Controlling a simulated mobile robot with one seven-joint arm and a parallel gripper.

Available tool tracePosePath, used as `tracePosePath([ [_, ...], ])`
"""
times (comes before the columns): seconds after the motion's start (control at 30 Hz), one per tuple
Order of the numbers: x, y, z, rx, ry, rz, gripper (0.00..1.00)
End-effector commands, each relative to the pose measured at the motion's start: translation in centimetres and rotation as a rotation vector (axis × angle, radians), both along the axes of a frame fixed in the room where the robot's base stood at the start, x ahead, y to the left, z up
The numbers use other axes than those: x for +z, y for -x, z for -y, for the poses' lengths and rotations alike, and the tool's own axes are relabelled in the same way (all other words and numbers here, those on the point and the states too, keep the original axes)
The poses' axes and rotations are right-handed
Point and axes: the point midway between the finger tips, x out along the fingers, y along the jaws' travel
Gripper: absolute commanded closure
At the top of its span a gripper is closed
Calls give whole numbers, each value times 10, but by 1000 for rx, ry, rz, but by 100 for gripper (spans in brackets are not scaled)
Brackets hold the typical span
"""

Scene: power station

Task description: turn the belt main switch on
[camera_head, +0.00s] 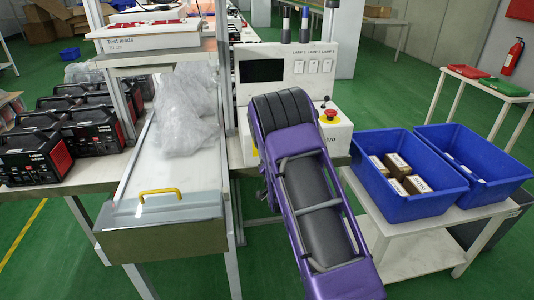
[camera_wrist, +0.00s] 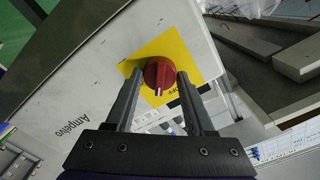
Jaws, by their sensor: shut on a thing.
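The belt main switch is a red rotary knob (camera_wrist: 160,72) on a yellow plate (camera_wrist: 175,46) in the wrist view. The plate is on a white panel (camera_wrist: 88,88) lettered "Ampelvo". My gripper (camera_wrist: 155,78) has one finger on each side of the knob and is shut on it. A white mark on the knob points toward the bottom of the picture, just left of the printed "OFF". In the head view my purple arm hides the knob and my gripper. The white control box (camera_head: 335,136) shows there to the right of the arm.
A red push button (camera_head: 330,115) sits on the control box, close to my arm. A clear plastic bag (camera_head: 184,110) lies on the belt at left, which has a yellow handle (camera_head: 160,194) at its near end. Blue bins (camera_head: 408,208) stand on a table at right.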

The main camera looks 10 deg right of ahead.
Motion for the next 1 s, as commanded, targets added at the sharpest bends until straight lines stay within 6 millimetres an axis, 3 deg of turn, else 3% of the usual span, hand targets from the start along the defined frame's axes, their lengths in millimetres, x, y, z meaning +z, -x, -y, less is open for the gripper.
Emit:
tracePosePath([
  [0.6,0,0,1,-1,-579,2,100],
  [1.0,0,0,0,0,-835,1,100],
])
